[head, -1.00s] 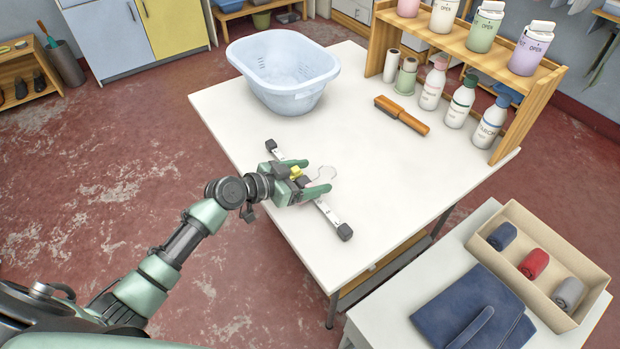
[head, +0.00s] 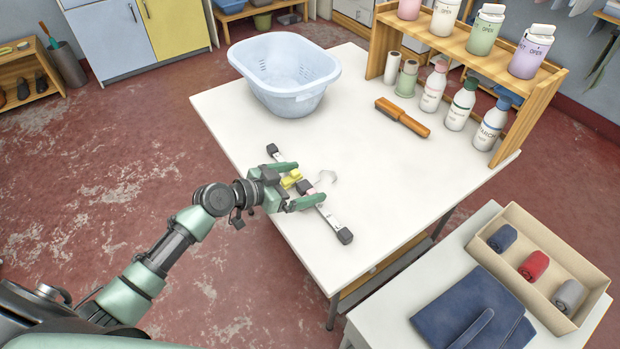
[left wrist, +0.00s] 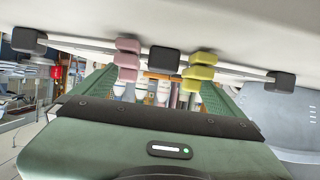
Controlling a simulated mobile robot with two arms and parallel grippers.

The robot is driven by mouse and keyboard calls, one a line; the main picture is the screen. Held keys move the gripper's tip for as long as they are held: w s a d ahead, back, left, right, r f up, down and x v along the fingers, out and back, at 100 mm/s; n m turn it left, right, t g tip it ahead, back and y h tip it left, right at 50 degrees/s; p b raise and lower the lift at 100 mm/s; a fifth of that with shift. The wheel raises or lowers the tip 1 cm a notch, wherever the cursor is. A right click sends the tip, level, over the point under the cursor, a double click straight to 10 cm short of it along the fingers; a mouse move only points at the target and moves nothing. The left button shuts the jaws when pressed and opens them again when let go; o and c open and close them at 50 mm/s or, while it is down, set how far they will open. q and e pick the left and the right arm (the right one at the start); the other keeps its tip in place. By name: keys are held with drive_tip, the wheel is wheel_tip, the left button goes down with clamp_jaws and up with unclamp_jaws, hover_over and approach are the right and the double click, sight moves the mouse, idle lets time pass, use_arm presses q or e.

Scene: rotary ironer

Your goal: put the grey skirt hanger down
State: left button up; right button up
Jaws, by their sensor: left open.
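The grey skirt hanger (head: 327,216) lies on the white table (head: 365,215) near its left edge, a slim grey bar with dark end blocks and a pale hook (head: 326,178) pointing right. Its bar and dark centre block show in the left wrist view (left wrist: 165,60), with pink clips (left wrist: 127,60) and yellow clips (left wrist: 200,72). My left gripper (head: 310,183) is open, its green fingers spread to either side of the hanger's middle. The fingers hide part of the bar, and I cannot tell whether they touch it. My right gripper is not in view.
A pale blue basin (head: 285,75) stands at the table's back left. A side table holds folded navy cloth (head: 470,315) and a box of rolls (head: 485,247). The table's middle is clear.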

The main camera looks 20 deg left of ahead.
use_arm(q)
drive_tip(key=v, duration=0.8)
drive_tip(key=shift+s+a, duration=0.1)
drive_tip(key=shift+s+a+r, duration=0.2)
drive_tip(key=shift+s+a, duration=0.05)
drive_tip(key=shift+s, duration=0.05)
